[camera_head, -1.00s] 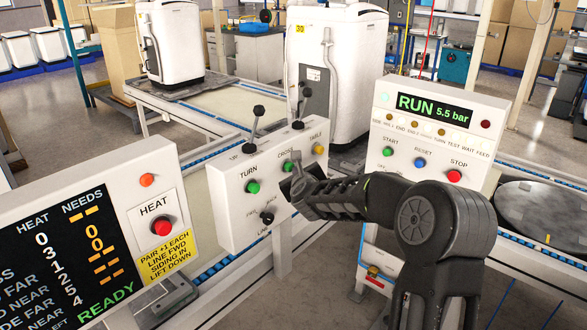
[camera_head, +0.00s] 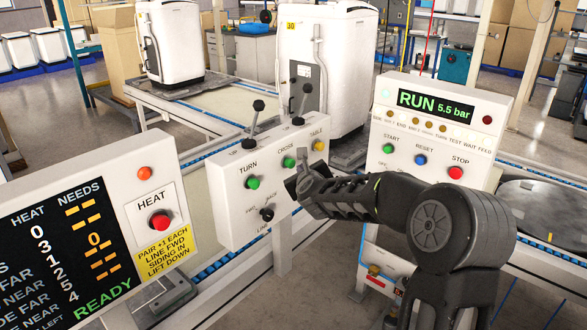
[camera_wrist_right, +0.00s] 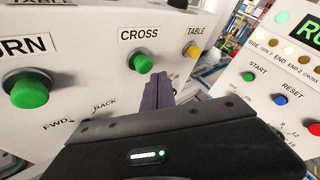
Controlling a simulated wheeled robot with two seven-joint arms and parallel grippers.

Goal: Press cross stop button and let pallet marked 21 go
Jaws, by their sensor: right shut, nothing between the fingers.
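The green CROSS button (camera_head: 288,162) is on the white middle box (camera_head: 225,205); it also shows in the right wrist view (camera_wrist_right: 141,62). My right gripper (camera_head: 303,172) is shut and empty, just to the lower right of that button. In the right wrist view its dark fingertips (camera_wrist_right: 158,90) point at the box face below the CROSS and TABLE buttons; I cannot tell whether they touch it. No tag reading 21 is legible. My left gripper is out of view.
The right panel (camera_head: 400,120) reads RUN 5.5 bar and has a red STOP button (camera_head: 455,172). The left panel (camera_head: 150,190) has a red HEAT button (camera_head: 160,221) and reads READY. Two upright levers (camera_head: 258,105) rise from the middle box.

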